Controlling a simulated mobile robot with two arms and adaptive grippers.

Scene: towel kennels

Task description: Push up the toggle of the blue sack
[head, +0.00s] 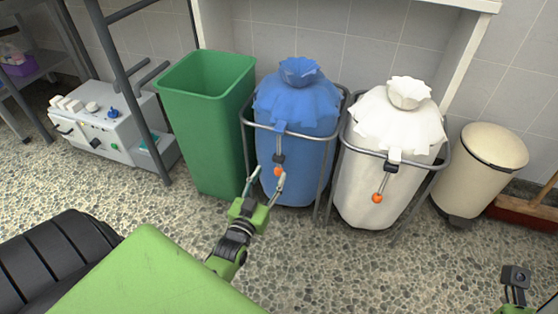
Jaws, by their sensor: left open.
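The blue sack (297,107) stands in a grey metal frame, with its top gathered into a ruffled knot. A cord hangs down its front with a dark toggle (279,158) on it and an orange bead (278,172) just below. My left gripper (266,181) is open, its two fingers pointing up at the sack's front. The fingertips appear on either side of the bead, below the toggle; whether they touch anything cannot be told.
A white sack (385,185) with its own cord and orange bead stands to the right. A green bin (205,120) is close on the left. A cream pedal bin (480,175) and a broom (530,208) are at the far right. The speckled floor in front is clear.

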